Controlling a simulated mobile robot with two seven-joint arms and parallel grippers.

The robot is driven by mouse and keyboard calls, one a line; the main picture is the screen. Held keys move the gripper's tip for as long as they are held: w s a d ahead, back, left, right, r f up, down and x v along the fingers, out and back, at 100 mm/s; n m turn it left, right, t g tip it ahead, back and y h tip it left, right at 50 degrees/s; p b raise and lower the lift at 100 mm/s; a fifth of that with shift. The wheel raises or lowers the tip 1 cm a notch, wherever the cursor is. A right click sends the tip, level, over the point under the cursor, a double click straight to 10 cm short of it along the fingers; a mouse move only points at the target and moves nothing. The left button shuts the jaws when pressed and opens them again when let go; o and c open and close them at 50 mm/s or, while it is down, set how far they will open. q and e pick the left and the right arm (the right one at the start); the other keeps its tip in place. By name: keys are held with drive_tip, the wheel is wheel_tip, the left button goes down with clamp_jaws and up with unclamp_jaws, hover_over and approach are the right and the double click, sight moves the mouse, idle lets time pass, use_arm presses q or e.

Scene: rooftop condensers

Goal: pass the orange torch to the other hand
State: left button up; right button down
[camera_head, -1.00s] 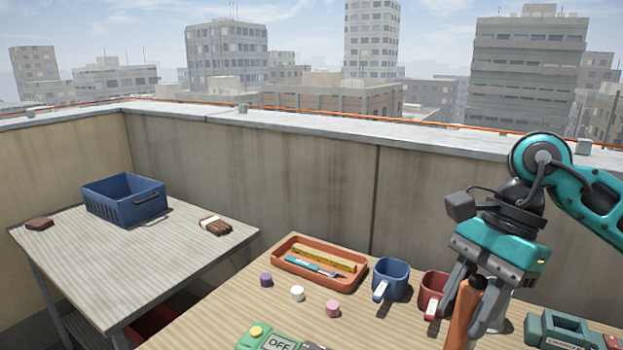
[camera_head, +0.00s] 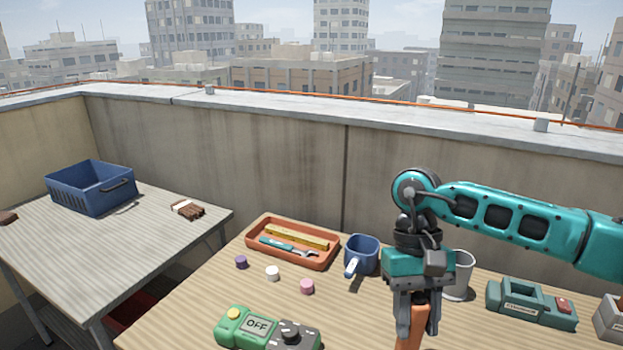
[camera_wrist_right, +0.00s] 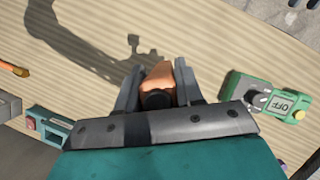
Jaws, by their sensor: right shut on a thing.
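The orange torch (camera_head: 411,335) is held upright between the fingers of my right gripper (camera_head: 418,318), above the near part of the wooden table. Its lower end runs out of the bottom of the head view. In the right wrist view the orange torch (camera_wrist_right: 160,78) shows between the two fingers of my right gripper (camera_wrist_right: 158,88), its dark end toward the camera. The right gripper is shut on it. My left gripper is not in either view.
A green meter (camera_head: 268,328) lies left of the torch. Behind are a blue mug (camera_head: 362,254), a grey-white cup (camera_head: 459,275) and an orange tray (camera_head: 262,231) with tools. A teal toolbox-like item (camera_head: 530,304) stands right. A blue crate (camera_head: 75,195) sits on the left table.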

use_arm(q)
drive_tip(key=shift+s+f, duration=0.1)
use_arm(e)
drive_tip(key=shift+r, duration=0.1)
